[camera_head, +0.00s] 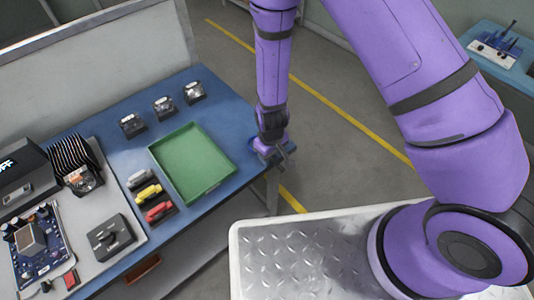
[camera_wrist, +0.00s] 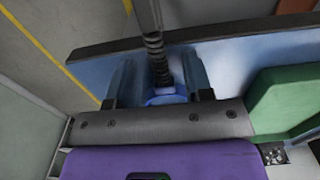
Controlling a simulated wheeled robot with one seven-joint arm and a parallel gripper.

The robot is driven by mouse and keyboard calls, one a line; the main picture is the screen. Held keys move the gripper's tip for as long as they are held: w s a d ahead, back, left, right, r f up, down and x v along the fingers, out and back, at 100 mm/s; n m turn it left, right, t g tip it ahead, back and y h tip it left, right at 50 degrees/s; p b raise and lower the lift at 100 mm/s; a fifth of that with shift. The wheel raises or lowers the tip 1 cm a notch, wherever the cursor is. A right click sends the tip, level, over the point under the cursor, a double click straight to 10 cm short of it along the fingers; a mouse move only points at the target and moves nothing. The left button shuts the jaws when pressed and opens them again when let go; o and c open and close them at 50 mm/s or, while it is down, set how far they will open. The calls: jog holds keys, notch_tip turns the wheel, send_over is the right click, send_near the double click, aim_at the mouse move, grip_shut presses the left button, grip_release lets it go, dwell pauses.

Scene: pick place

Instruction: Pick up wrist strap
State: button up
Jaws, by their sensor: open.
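The wrist strap shows in the wrist view as a blue band (camera_wrist: 166,98) with a black coiled cord (camera_wrist: 158,62) running up from it. It lies at the blue table's edge, between the two fingers of my gripper (camera_wrist: 160,82). The fingers are open, one on each side of the strap, and I cannot tell whether they touch it. Part of the band is hidden behind the gripper body. In the head view my gripper (camera_head: 280,153) is low at the right edge of the blue table (camera_head: 228,118), and I cannot make out the strap there.
A green tray (camera_head: 193,162) lies left of my gripper; its edge shows in the wrist view (camera_wrist: 285,100). Several small dark-based items stand behind and left of it. A grey mat (camera_head: 85,235) holds a circuit board (camera_head: 38,248). Open floor lies right of the table.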

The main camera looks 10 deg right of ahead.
jog(key=shift+f, duration=0.1)
grip_shut()
jog(key=shift+r, duration=0.2)
